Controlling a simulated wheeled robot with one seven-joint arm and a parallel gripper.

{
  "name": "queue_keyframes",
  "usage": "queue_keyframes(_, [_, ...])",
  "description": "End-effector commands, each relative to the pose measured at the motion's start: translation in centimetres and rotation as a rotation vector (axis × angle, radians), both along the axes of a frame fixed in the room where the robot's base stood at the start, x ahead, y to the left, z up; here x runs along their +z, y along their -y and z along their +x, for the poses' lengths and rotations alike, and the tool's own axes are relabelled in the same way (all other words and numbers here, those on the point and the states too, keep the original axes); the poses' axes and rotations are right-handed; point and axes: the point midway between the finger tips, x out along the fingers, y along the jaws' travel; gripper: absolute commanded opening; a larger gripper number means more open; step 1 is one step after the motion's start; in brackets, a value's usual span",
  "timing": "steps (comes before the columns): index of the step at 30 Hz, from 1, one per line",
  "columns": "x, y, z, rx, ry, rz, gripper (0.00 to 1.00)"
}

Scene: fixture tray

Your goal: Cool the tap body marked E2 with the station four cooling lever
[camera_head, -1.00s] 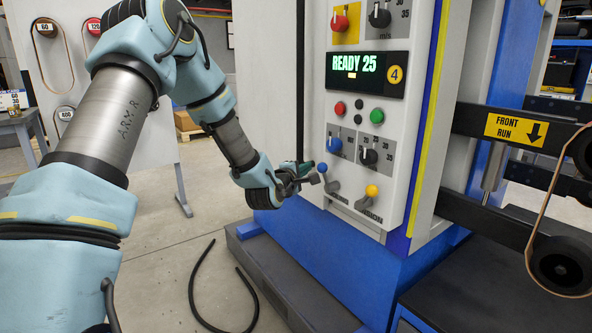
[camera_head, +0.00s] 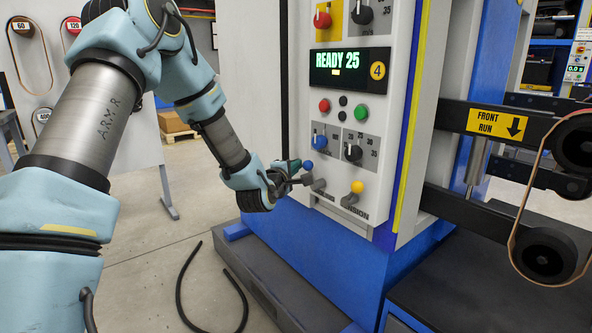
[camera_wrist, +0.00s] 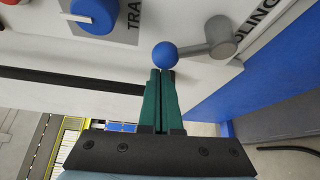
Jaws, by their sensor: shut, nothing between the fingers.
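The station four panel carries a cooling lever with a grey arm and a blue ball knob (camera_head: 307,166); its label is partly hidden. In the wrist view the blue knob (camera_wrist: 164,55) sits straight beyond my fingertips, its grey arm running right towards letters ending "LING". My gripper (camera_head: 296,175) is shut with nothing between its green fingers. Its tips (camera_wrist: 162,73) are at the near side of the knob; I cannot tell whether they touch it. No tap body marked E2 is seen.
A yellow-knobbed lever (camera_head: 357,187), with a label ending "NSION", stands right of the cooling lever. The display (camera_head: 349,66) reads "READY 25" beside a yellow 4. Dials and buttons sit above. Belt rollers (camera_head: 545,255) are at right. A black hose (camera_head: 181,293) lies on the floor.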

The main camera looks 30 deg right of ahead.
Motion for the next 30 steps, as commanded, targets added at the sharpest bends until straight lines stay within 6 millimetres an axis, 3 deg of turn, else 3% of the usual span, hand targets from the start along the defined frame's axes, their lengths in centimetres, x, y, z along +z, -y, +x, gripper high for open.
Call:
queue_keyframes(20, [0.3, 0.2, -0.7, -0.002, 0.133, 0.026, 0.0])
queue_keyframes(30, [0.4, 0.5, -2.0, -0.003, 0.349, 0.066, 0.0])
